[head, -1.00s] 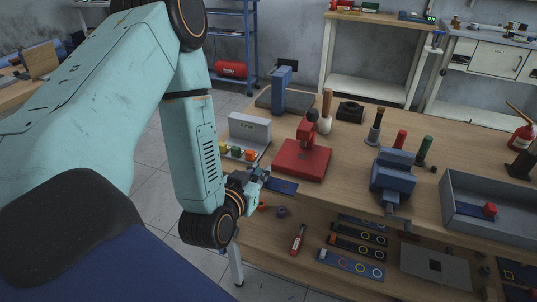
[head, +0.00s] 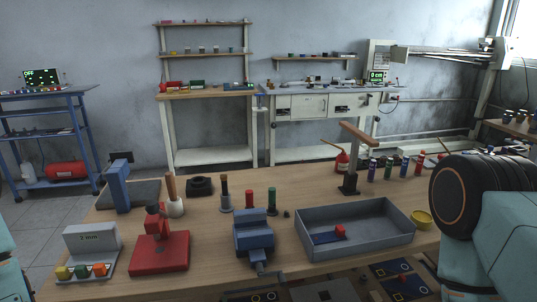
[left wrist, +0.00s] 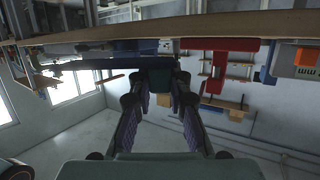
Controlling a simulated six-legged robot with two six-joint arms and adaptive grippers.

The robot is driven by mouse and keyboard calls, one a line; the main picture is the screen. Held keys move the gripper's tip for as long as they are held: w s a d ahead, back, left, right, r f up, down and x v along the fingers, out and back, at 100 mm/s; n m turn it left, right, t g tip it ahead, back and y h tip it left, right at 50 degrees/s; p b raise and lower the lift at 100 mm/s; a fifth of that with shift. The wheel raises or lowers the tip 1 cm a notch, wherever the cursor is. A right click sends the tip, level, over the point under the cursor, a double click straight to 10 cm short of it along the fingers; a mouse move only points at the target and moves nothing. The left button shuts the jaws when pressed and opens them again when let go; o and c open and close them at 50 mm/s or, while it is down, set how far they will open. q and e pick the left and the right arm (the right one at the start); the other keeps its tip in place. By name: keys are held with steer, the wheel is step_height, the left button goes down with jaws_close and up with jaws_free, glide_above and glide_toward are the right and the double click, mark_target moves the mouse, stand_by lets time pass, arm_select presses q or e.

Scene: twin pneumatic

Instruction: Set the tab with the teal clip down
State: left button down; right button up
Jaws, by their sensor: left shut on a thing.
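In the left wrist view my left gripper (left wrist: 158,84) is shut on a dark flat piece (left wrist: 160,71) at its fingertips, which I take to be the tab. The wooden bench edge runs across the top of that view, close to it. A small pale and teal patch (left wrist: 166,46) shows beyond the fingertips; I cannot tell whether it is the teal clip. The left gripper and the held piece are outside the head view. A blue tab with a red clip (head: 340,231) lies in the grey tray (head: 398,246). My right gripper is not in view.
On the bench (head: 205,225) stand a red press (head: 160,252), a blue vise (head: 254,232), a block with coloured buttons (head: 90,245) and several upright tools. A yellow bowl (head: 421,219) is right of the tray. Dark ringed plates (head: 390,268) lie below the front edge.

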arm_select(q)
steer(key=d+r+m+h, duration=0.1)
steer(key=d+r+m+g+h, duration=0.1)
steer(key=d, duration=0.1)
steer(key=shift+d+r+h, duration=0.3)
steer(key=shift+r+h, duration=0.05)
steer(key=shift+h, duration=0.05)
steer(key=shift+w+d+r+m+b, duration=0.1)
steer(key=shift+w+r+m+b, duration=0.1)
steer(key=shift+r, duration=0.3)
steer(key=shift+w+d+r+m+b, duration=0.1)
steer(key=shift+w+r, duration=0.1)
steer(key=shift+r, duration=0.3)
steer(key=f, duration=0.3)
steer(key=shift+s+a+f, duration=0.1)
steer(key=shift+s+f, duration=0.1)
steer(key=shift+s, duration=0.05)
steer(key=shift+f, duration=0.15)
